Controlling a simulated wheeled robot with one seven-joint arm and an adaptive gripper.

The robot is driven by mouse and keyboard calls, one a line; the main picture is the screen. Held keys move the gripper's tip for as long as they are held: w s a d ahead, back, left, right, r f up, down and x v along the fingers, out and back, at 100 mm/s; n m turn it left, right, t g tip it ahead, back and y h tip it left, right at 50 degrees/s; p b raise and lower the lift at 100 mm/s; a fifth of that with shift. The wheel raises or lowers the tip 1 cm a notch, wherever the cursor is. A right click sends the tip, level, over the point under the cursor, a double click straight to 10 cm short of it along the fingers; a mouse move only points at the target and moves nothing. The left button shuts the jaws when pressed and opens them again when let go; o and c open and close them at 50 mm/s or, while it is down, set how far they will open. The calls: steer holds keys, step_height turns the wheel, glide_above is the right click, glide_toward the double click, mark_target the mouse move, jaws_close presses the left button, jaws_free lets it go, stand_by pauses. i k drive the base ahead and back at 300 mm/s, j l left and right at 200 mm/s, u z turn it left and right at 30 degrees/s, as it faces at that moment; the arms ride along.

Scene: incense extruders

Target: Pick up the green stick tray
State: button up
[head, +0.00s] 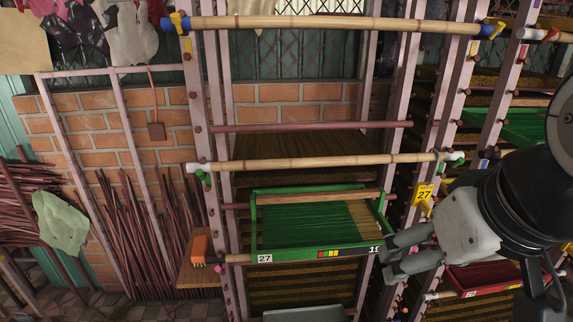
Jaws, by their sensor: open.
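The green stick tray (290,256) rests in the rack at the lower middle of the head view. It holds green sticks and some tan ones, and its front rim carries a "27" label and a strip of red and yellow squares. My gripper (384,258) is at the right end of the tray's front rim. Its two grey fingers point left and are apart, one above the other. They overlap the tray's front right corner in the picture; I cannot tell whether they touch it. That corner is partly hidden.
Bamboo poles (325,162) cross the rack above the tray. Pink uprights (208,130) stand at both sides. An orange block (199,249) sits on a small wooden shelf at left. A red tray (480,279) and another green tray (507,127) are at right.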

mark_target(313, 222)
steer(key=z, duration=0.95)
steer(key=k+j+z, duration=0.5)
steer(key=k+z, duration=0.15)
steer(key=k, duration=0.25)
steer(key=i+j, duration=0.1)
steer(key=j, duration=0.45)
steer(key=i, duration=0.05)
